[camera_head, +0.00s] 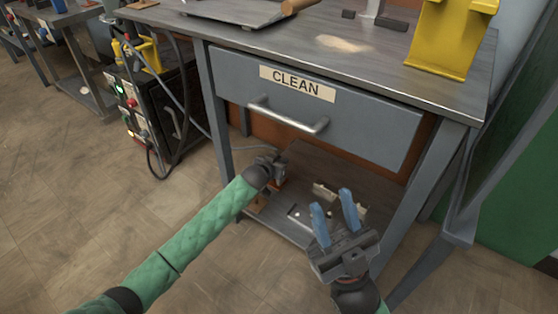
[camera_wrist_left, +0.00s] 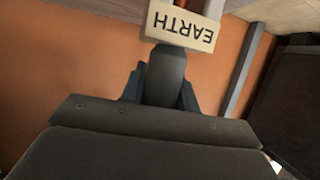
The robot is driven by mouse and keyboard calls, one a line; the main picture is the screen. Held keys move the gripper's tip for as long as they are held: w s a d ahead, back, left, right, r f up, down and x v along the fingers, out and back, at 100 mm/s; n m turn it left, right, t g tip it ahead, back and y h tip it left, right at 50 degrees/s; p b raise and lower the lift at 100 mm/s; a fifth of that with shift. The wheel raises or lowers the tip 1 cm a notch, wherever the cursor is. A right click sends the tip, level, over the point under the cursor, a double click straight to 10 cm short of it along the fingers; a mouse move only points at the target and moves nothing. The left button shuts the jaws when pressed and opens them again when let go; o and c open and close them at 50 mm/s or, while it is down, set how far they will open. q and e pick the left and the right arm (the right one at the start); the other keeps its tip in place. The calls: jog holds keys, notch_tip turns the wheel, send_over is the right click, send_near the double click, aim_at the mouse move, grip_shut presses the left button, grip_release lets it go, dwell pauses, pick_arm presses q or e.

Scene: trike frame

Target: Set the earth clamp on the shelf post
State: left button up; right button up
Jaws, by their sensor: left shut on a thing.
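My left gripper (camera_head: 274,164) reaches under the workbench, above the lower shelf (camera_head: 310,170). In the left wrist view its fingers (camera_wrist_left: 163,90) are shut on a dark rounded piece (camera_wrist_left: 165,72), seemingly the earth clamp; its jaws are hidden. A cream EARTH label (camera_wrist_left: 182,27) appears upside down just beyond the piece, against a grey strip. Whether clamp and post touch, I cannot tell. A grey post (camera_wrist_left: 243,65) stands right of the label. My right gripper (camera_head: 335,214) is open and empty, its blue fingers apart in front of the shelf.
The workbench has a drawer marked CLEAN (camera_head: 320,105) above the shelf. Small metal parts (camera_head: 325,190) lie on the shelf. A black welding machine (camera_head: 165,115) with a grey cable stands to the left. A yellow stand (camera_head: 450,38) is on the bench top.

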pick_arm(q)
jog(key=shift+f, duration=0.15)
jog(key=o, duration=1.1)
jog(key=shift+c, duration=0.2)
jog(key=shift+f, duration=0.1)
